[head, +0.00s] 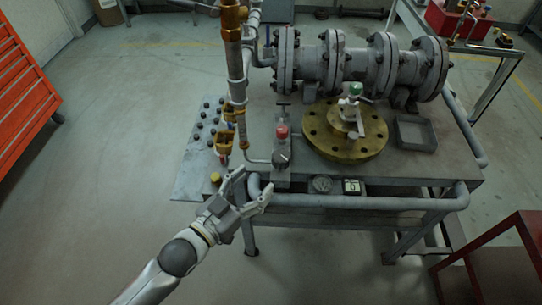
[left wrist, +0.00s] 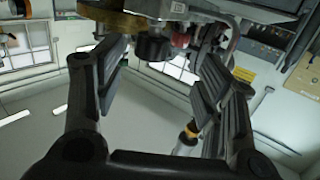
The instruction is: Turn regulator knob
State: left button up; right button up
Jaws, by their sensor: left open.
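A dark round knob (head: 281,160), which looks like the regulator knob, sits on a small grey block at the bench's front edge. A red cap (head: 282,131) stands just behind it. My left gripper (head: 252,184) is open and empty, in front of and to the left of the knob, apart from it. In the left wrist view, a dark ribbed knob (left wrist: 153,46) shows beyond and between the spread fingers (left wrist: 160,62), with a red part (left wrist: 182,38) beside it. My right gripper is not in view.
A pipe rail (head: 400,203) runs along the front. A red cabinet (head: 22,85) stands at left. The floor at left is clear.

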aim_at(276, 162)
pick_arm(q)
jog(key=shift+h, duration=0.5)
jog(key=b+x, duration=0.1)
jog(key=x, duration=0.2)
jog(key=r+b+x, duration=0.1)
jog(key=x, duration=0.2)
jog(key=b+x, duration=0.2)
jog(key=x, duration=0.1)
jog(key=shift+w+d+r, duration=0.25)
jog(key=shift+d+r, duration=0.05)
jog(key=shift+d, duration=0.1)
jog(key=shift+w+d, duration=0.3)
jog(key=shift+w, duration=0.1)
jog(key=shift+r, duration=0.1)
jog(key=c, duration=1.1)
jog(key=shift+o, duration=0.2)
jog(key=shift+r+t+y, duration=0.1)
jog(key=shift+t+y, duration=0.2)
jog(key=shift+t, duration=0.1)
jog(key=shift+n+y+p, duration=0.4)
jog(key=shift+p, duration=0.15)
jog(key=shift+t, duration=0.3)
